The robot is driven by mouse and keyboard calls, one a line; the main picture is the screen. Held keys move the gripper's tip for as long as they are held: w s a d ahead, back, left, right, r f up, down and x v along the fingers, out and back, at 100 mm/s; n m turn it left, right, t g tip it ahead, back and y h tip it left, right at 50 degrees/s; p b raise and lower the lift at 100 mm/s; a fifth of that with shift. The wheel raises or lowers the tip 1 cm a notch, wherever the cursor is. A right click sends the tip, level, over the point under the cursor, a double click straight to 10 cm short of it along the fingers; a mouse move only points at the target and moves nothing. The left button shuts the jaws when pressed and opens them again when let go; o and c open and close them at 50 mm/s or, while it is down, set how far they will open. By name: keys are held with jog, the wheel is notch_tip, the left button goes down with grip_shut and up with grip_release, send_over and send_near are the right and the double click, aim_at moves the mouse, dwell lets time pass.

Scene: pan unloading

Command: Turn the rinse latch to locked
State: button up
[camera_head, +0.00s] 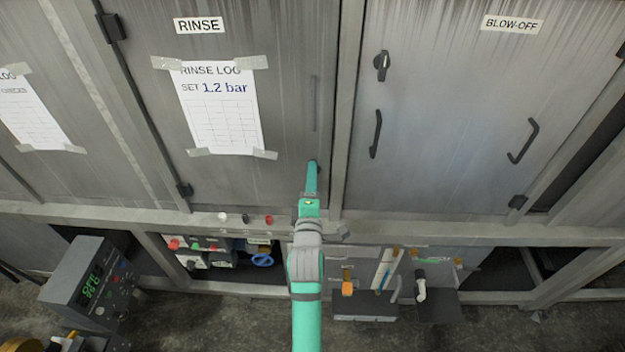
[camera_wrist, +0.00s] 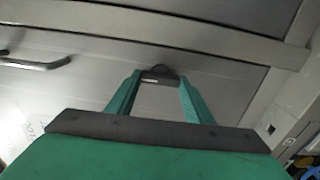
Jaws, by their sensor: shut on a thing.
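The rinse door (camera_head: 283,130) is a grey metal panel under a RINSE label (camera_head: 199,26). My gripper (camera_head: 312,172) reaches up to the lower right corner of this door. In the wrist view the two green fingers of my gripper (camera_wrist: 160,80) are shut on the dark rinse latch (camera_wrist: 159,73), one on each side. In the head view the fingers and arm mostly hide the latch, and I cannot tell which way it is turned. The rinse door's bar handle (camera_head: 313,103) is above the gripper; it also shows at the left of the wrist view (camera_wrist: 36,63).
A taped rinse log sheet (camera_head: 220,108) hangs on the door. To the right, the blow-off door (camera_head: 450,110) has its own dark latch (camera_head: 381,65) and handles. A frame ledge (camera_head: 450,229) runs below the doors. Under it are valves, a control box (camera_head: 88,280) and small shelves.

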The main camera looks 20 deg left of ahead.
jog(key=o, duration=0.8)
jog(key=shift+c, duration=0.2)
jog(key=v, duration=1)
jog(key=shift+s+d, duration=0.15)
jog(key=shift+s, duration=0.2)
jog(key=shift+s, duration=0.15)
